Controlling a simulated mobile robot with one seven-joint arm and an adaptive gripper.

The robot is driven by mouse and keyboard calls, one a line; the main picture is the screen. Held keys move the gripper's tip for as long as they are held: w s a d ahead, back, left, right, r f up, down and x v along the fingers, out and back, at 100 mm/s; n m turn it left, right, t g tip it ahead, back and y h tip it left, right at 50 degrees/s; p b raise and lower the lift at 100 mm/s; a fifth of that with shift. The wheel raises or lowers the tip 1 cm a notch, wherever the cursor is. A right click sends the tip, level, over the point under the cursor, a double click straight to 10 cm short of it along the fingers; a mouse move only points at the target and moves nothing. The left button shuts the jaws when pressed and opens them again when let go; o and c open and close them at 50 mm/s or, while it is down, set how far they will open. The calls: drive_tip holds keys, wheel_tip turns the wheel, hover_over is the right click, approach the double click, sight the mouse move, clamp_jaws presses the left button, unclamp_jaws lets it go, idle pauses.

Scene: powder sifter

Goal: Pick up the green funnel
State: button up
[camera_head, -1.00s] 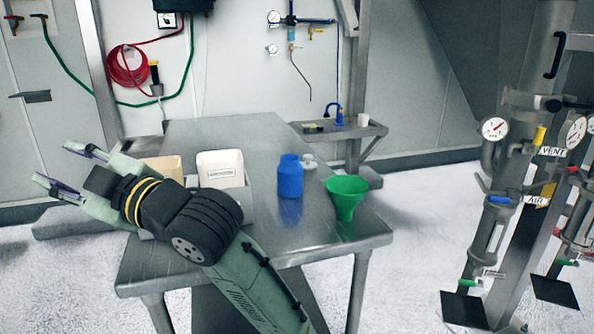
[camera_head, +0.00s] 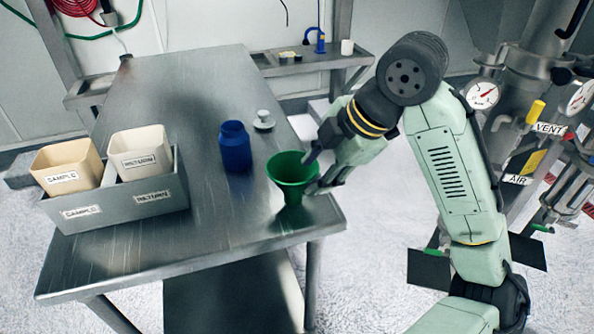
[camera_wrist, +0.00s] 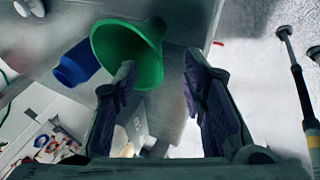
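The green funnel (camera_head: 288,172) stands on the metal table near its right front corner, wide mouth up. In the wrist view the funnel (camera_wrist: 138,60) is at the upper middle, left of centre, partly behind the left finger. My gripper (camera_head: 313,172) is open, right beside the funnel's right side, with its fingers pointing at it. In the wrist view my gripper (camera_wrist: 160,68) shows its two fingers well apart with nothing held between them. Whether a finger touches the funnel, I cannot tell.
A grey tray (camera_head: 117,211) with two cream bins is at the table's left. Pipework with gauges (camera_head: 503,120) stands at the right. The table's front middle is clear.

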sight(296, 192)
drive_tip(key=shift+w+p+x, duration=0.15)
drive_tip(key=shift+p+x, duration=0.35)
drive_tip(key=shift+x, duration=1.6)
drive_tip(key=shift+w+p+x, duration=0.2)
drive_tip(key=shift+p+x, duration=0.25)
drive_tip(key=shift+x, duration=1.7)
drive_tip(key=shift+a+r, duration=0.15)
drive_tip(key=shift+r, duration=0.05)
drive_tip(key=shift+c, duration=0.3)
clamp_jaws()
